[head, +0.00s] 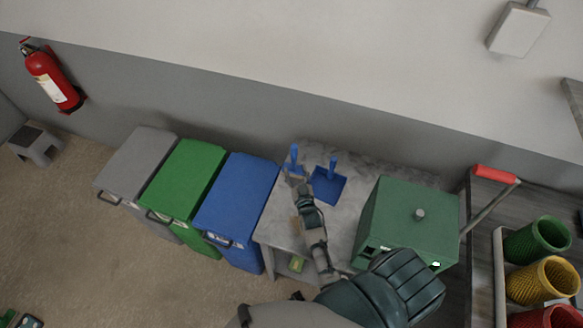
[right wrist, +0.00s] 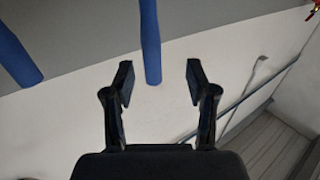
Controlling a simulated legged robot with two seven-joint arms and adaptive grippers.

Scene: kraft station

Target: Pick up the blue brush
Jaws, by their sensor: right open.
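The blue brush (head: 293,153) shows in the head view as an upright blue handle at the back left of the grey table; its lower part is hidden behind my right gripper. My right gripper (head: 296,176) is right at it. In the right wrist view, the right gripper (right wrist: 158,82) is open, with a blue handle (right wrist: 150,40), which looks like the brush's, reaching into the gap between the fingers. The fingers appear apart from it. My left gripper is not in view.
A blue dustpan (head: 328,186) with an upright handle stands close to the brush's right; its handle seems to show in the right wrist view (right wrist: 18,55). A green box (head: 408,215) stands right on the table (head: 345,220). Blue (head: 237,195), green and grey bins stand left.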

